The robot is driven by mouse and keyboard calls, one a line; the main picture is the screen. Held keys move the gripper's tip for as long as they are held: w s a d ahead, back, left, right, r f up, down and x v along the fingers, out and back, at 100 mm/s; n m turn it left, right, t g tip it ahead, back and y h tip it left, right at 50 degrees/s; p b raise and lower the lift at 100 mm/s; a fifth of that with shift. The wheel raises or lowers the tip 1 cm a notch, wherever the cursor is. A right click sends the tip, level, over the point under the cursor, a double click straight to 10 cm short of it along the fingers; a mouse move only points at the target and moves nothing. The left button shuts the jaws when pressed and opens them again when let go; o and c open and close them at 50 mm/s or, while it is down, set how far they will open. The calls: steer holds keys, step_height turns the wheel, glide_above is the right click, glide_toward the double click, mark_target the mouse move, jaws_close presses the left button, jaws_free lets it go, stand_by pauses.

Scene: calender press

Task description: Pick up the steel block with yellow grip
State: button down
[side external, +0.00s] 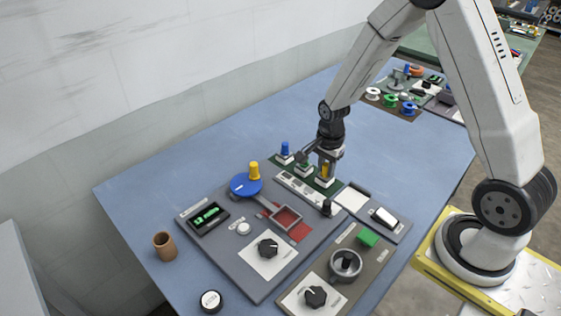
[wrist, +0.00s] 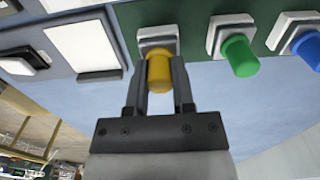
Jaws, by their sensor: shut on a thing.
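The steel block with yellow grip (side external: 325,179) sits at the right end of a dark green strip in the side external view. In the wrist view its yellow grip (wrist: 159,75) is between my two fingers, and its pale square block (wrist: 157,34) shows beyond the fingertips. My gripper (side external: 327,165) points down over it and is shut on the yellow grip; it also shows in the wrist view (wrist: 160,76). The block appears to be at the strip, but I cannot tell whether it touches it.
A green-grip block (wrist: 238,55) and a blue-grip block (wrist: 306,46) stand in a row beside it on the green strip (wrist: 195,38).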

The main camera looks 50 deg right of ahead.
steer(key=shift+r, duration=0.5)
steer(key=s+a+r, duration=0.2)
steer(key=s+r, duration=0.9)
steer(key=s, duration=0.2)
steer(key=shift+s+a, duration=0.15)
steer(key=shift+s, duration=0.25)
steer(key=shift+w, duration=0.1)
